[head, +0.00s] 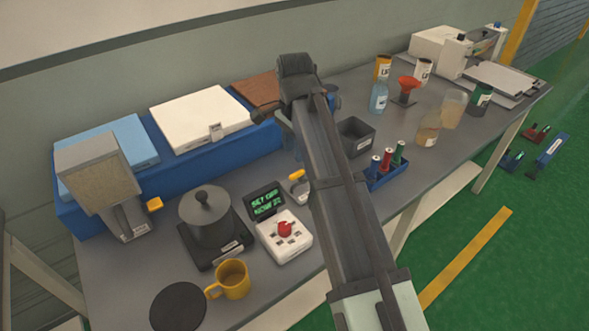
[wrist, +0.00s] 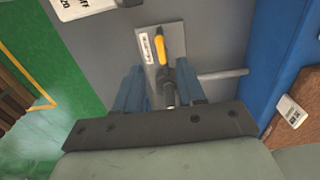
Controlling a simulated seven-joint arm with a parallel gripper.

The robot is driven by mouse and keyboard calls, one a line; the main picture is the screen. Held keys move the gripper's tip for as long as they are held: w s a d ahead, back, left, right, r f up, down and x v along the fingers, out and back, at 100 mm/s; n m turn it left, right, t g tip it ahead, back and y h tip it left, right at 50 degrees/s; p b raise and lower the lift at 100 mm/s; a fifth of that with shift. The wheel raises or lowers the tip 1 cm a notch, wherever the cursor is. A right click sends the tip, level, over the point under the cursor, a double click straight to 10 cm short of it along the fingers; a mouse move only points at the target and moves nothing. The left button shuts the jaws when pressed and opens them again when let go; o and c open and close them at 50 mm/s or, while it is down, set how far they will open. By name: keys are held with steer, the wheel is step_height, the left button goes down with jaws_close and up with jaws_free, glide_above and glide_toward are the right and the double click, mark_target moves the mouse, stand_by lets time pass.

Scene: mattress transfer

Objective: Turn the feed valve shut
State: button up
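A small valve with a yellow handle (head: 298,175) sits on the bench, partly hidden behind my arm. The wrist view shows its yellow handle (wrist: 160,46) above a grey plate (wrist: 177,35) with a label. A grey pipe (wrist: 225,73) runs from the valve to the right, and the handle lies roughly across it in that picture. My gripper (wrist: 163,82) is open, its two blue fingers apart with the valve's dark stem showing between them. I cannot tell whether they touch it. In the head view my arm hides most of the gripper.
A white control box with a red knob (head: 285,229) and a green-lit display (head: 266,203) stand nearby. A blue rack of vials (head: 388,178) and a dark bin (head: 356,135) lie right of my arm. A blue long base (head: 205,155) runs along the back.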

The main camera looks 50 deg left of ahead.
mark_target(294, 174)
step_height(294, 174, down, 8)
steer(key=shift+r, duration=0.1)
stand_by(0.4)
steer(key=shift+c, duration=0.3)
jaws_close()
